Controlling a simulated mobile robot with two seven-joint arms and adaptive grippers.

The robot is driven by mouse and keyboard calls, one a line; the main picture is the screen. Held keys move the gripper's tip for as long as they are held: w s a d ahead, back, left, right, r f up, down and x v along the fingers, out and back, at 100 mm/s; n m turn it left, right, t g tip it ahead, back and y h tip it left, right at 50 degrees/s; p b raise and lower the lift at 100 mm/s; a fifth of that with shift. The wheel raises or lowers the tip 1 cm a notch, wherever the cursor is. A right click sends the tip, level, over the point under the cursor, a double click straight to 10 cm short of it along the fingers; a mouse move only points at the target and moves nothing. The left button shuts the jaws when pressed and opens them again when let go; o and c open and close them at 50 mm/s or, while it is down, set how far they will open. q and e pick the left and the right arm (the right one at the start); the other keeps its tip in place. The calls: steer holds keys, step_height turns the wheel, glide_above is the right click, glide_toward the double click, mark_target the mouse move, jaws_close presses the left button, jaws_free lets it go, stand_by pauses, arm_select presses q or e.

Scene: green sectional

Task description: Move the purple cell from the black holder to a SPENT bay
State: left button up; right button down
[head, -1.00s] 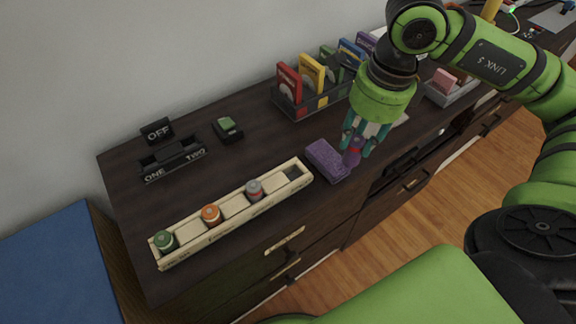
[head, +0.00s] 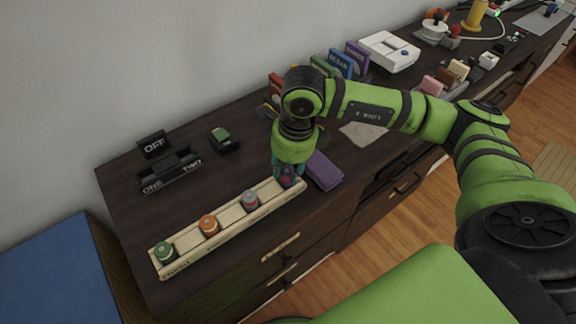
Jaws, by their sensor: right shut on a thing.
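My right gripper (head: 288,174) is shut on the purple cell (head: 287,182), which shows only partly between the fingers. It is at the right end bay of the long pale wooden tray (head: 228,236); I cannot tell whether the cell touches the bay floor. The tray's other bays hold a green cell (head: 165,252), an orange cell (head: 209,225) and a grey and red cell (head: 250,200). The tray's labels are too small to read. The black holder (head: 171,172), marked ONE and TWO, stands at the back left with an OFF sign (head: 154,144) behind it. My left gripper is out of view.
A purple block (head: 323,170) lies just right of my right gripper. A small black and green item (head: 223,139) sits behind the tray. Coloured upright boxes (head: 341,64) and a white device (head: 389,51) stand further right, partly behind my arm. The dresser's front edge is close to the tray.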

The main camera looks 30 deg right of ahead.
steer(key=shift+f, duration=0.15)
steer(key=shift+f, duration=0.1)
steer(key=shift+f+b, duration=0.1)
steer(key=shift+b, duration=0.2)
steer(key=c, duration=0.9)
jaws_free()
steer(key=shift+r+p, duration=0.3)
steer(key=shift+p, duration=0.05)
step_height(320, 180, up, 12)
steer(key=s, duration=0.1)
steer(key=shift+d+b, duration=0.3)
steer(key=shift+d, duration=0.15)
steer(key=shift+s+f, duration=0.1)
steer(key=shift+f, duration=0.05)
